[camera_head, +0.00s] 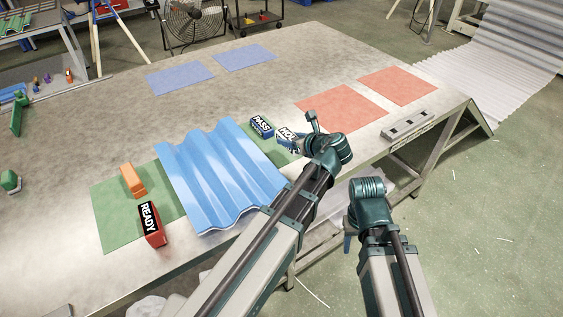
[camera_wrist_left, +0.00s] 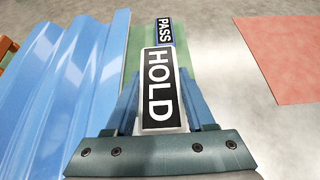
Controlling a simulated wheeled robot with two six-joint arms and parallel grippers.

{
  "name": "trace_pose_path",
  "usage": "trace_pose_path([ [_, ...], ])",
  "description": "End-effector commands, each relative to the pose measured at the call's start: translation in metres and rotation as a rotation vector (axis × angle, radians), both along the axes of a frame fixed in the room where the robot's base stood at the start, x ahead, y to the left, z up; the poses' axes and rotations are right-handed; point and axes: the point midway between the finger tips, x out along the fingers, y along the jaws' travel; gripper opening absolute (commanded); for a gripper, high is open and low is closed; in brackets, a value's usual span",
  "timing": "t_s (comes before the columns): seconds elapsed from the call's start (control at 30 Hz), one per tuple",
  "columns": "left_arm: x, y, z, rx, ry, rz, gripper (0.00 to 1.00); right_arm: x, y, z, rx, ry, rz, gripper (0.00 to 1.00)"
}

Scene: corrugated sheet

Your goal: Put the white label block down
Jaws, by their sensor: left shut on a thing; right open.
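The white label block, marked HOLD (camera_head: 287,133), is at the right end of the green mat (camera_head: 112,214), beside the blue PASS block (camera_head: 261,126). My left gripper (camera_head: 291,142) is shut on it; in the left wrist view the white block (camera_wrist_left: 160,88) stands between the blue fingers, label facing the camera. The PASS block (camera_wrist_left: 165,30) shows just beyond it. Whether the white block touches the mat is hard to tell. My right gripper (camera_head: 347,243) hangs off the table's front edge, empty and partly hidden by its own wrist.
A blue corrugated sheet (camera_head: 215,175) lies across the green mat, left of the white block. Red mats (camera_head: 341,107) and blue mats (camera_head: 180,77) lie flat and bare. The table's middle is clear.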

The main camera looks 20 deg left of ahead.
Motion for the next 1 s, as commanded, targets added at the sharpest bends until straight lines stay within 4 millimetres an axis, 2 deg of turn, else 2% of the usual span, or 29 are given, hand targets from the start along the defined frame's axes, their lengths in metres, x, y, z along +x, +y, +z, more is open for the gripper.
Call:
trace_pose_path([
  [0.03, 0.000, 0.000, -0.016, 0.000, 0.000, 0.000, 0.00, 0.000, 0.000, -0.016, 0.000, 0.000, 0.000, 0.50],
  [0.2, 0.000, 0.000, -0.041, 0.000, 0.000, 0.000, 0.00, 0.000, 0.000, -0.041, 0.000, 0.000, 0.000, 0.50],
  [0.47, 0.000, 0.000, -0.045, 0.000, 0.000, 0.000, 0.00, 0.000, 0.000, -0.045, 0.000, 0.000, 0.000, 0.50],
  [0.8, 0.000, 0.000, -0.081, 0.000, 0.000, 0.000, 0.00, 0.000, 0.000, -0.081, 0.000, 0.000, 0.000, 0.50],
  [1.0, 0.000, 0.000, -0.081, 0.000, 0.000, 0.000, 0.00, 0.000, 0.000, -0.081, 0.000, 0.000, 0.000, 0.50],
])
